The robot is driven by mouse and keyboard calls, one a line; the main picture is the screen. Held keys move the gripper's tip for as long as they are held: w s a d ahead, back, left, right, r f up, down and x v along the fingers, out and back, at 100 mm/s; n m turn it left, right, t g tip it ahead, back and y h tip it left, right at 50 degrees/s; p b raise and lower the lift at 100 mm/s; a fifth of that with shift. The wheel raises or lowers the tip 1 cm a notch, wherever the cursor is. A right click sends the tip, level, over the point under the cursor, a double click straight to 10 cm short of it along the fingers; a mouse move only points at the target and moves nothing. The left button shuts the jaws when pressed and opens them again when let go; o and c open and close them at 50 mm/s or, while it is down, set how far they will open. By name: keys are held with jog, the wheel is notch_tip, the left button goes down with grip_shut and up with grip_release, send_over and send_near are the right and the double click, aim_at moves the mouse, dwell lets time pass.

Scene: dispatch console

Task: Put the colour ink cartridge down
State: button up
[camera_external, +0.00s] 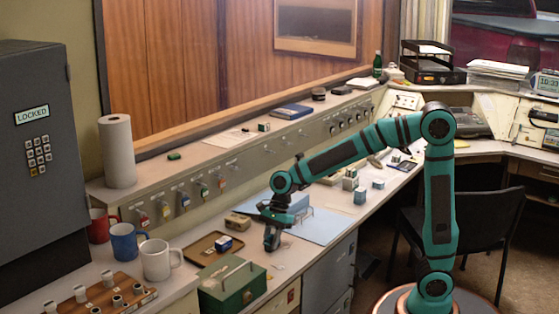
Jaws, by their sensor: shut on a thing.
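My gripper (272,241) points down above the front part of the desk, at the left edge of the pale blue mat (322,228). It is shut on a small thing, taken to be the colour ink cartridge. The cartridge is mostly hidden by the fingers and too small to make out. A brown tray (204,254) lies to the left of the gripper, with a small blue and white box (223,243) on it. I cannot tell whether the held thing touches the desk.
A green box with a handle (232,284) stands just left and in front of the gripper. A small tan box (238,221) is behind it. Mugs (157,259) stand further left. Several small boxes (360,195) sit right of the mat. The mat's front is clear.

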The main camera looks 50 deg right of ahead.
jog(key=shift+f, duration=0.15)
jog(key=o, duration=1)
jog(key=v, duration=1.2)
